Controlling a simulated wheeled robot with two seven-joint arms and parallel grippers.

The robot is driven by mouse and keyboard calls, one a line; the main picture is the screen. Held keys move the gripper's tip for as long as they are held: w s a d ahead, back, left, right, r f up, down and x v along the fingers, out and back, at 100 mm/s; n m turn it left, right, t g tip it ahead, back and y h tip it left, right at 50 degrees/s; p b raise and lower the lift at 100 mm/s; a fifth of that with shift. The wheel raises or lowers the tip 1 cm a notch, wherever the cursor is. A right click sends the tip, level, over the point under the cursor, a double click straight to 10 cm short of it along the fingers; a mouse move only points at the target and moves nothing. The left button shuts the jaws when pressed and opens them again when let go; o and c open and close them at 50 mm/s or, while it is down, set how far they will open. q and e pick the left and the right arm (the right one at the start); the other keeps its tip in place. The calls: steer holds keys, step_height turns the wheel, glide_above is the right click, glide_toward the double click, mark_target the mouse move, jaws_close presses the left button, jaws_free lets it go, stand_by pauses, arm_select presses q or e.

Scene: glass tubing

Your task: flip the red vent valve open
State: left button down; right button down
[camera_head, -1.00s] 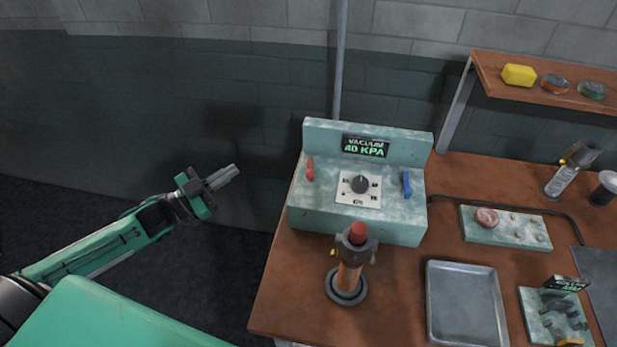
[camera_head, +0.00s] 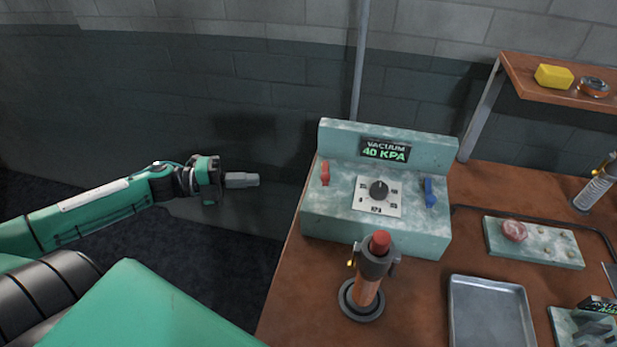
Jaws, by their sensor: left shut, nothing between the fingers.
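The red vent valve (camera_head: 325,172) is a small red lever standing upright at the left of the panel on the green vacuum unit (camera_head: 375,231). The unit's display reads "VACUUM 40 KPA" (camera_head: 385,149). A black dial (camera_head: 379,191) sits in the middle of the panel, and a blue lever (camera_head: 430,192) is at its right. My left gripper (camera_head: 256,180) is shut and empty, in the air left of the unit and the table edge. It points right, towards the red valve's side, and is apart from it. My right gripper is not in view.
A red-topped torch-like tool (camera_head: 369,275) stands in front of the unit. A metal tray (camera_head: 488,315) lies to its right, with a green board (camera_head: 533,243) behind. A shelf (camera_head: 545,88) holds a yellow block (camera_head: 554,77).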

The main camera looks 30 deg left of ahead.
mark_target(308, 189)
arm_select(q)
steer(key=shift+p+x, duration=1.95)
steer(key=shift+x, duration=5.05)
